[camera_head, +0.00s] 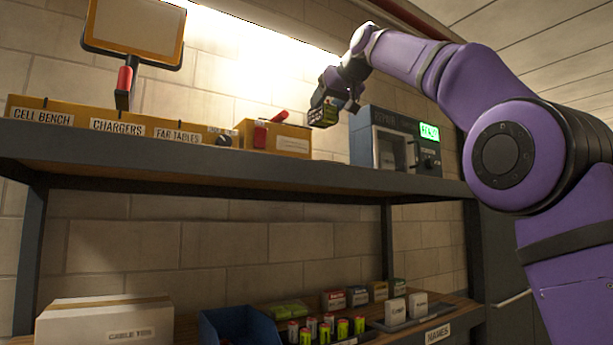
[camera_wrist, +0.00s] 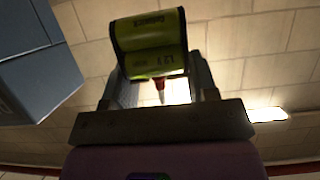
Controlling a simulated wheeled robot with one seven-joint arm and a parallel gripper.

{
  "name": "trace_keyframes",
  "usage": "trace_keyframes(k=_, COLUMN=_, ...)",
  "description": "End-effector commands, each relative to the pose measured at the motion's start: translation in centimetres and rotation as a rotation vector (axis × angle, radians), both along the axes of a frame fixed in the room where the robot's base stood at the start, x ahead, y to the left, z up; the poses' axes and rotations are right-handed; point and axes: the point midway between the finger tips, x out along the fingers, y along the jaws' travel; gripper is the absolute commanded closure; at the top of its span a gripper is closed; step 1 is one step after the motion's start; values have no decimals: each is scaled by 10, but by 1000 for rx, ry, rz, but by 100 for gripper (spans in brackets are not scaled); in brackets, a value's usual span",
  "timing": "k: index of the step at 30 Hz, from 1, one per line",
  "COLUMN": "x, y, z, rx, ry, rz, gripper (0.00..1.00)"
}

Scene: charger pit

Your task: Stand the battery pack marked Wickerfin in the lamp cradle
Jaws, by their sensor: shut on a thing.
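My gripper (camera_head: 335,90) is held above the upper shelf, between the yellow box and the grey machine. It is shut on a yellow-green battery pack (camera_wrist: 150,42) with dark edges. In the wrist view, the pack lies between the two fingers. It shows upside-down print, with a name too small to read surely and what looks like 1.2 V. A lamp-like yellow-framed panel (camera_head: 135,30) with a red handle stands at the left. I cannot tell which thing is the lamp cradle.
The upper shelf (camera_head: 180,172) holds a yellow strip with labels including CHARGERS (camera_head: 117,126), a yellow box (camera_head: 290,140) with red items, and a grey machine (camera_head: 385,140) with a green display. Below are several cells (camera_head: 326,325), small boxes, a blue bin (camera_head: 235,325) and a carton (camera_head: 100,325).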

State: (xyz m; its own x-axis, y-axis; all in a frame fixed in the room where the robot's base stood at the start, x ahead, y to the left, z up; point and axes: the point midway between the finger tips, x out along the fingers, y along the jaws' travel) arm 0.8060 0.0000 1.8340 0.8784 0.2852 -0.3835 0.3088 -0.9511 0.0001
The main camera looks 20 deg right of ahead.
Motion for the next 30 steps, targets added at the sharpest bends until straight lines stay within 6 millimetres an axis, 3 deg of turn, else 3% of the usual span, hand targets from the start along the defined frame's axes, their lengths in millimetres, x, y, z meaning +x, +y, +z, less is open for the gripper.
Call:
trace_keyframes(k=5, x=-1, y=0, z=-3, rx=1, ry=-2, rz=0, gripper=84)
trace_keyframes(k=18, x=-1, y=0, z=-53, rx=1, ry=-1, rz=0, gripper=84)
trace_keyframes(k=30, x=-1, y=0, z=-84, rx=0, ry=0, rz=0, gripper=84)
